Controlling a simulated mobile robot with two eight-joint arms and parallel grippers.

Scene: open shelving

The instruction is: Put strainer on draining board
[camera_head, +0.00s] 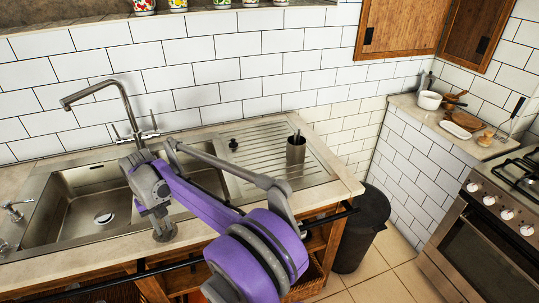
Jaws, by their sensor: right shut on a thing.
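My right gripper (158,212) hangs over the front edge of the sink, pointing down. It is shut on a small grey round thing, which looks like the strainer (164,232), at the counter's front strip. The fingers and wrist hide part of it, so I cannot tell whether it touches the counter. The ridged metal draining board (275,138) lies to the right of the sink, partly behind my purple arm. My left gripper is not in view.
A metal cup (296,148) stands on the draining board's right part, and a small dark object (233,145) sits near its left back. The tall faucet (118,95) rises behind the basin (85,195). A dark bin (362,228) stands right of the counter.

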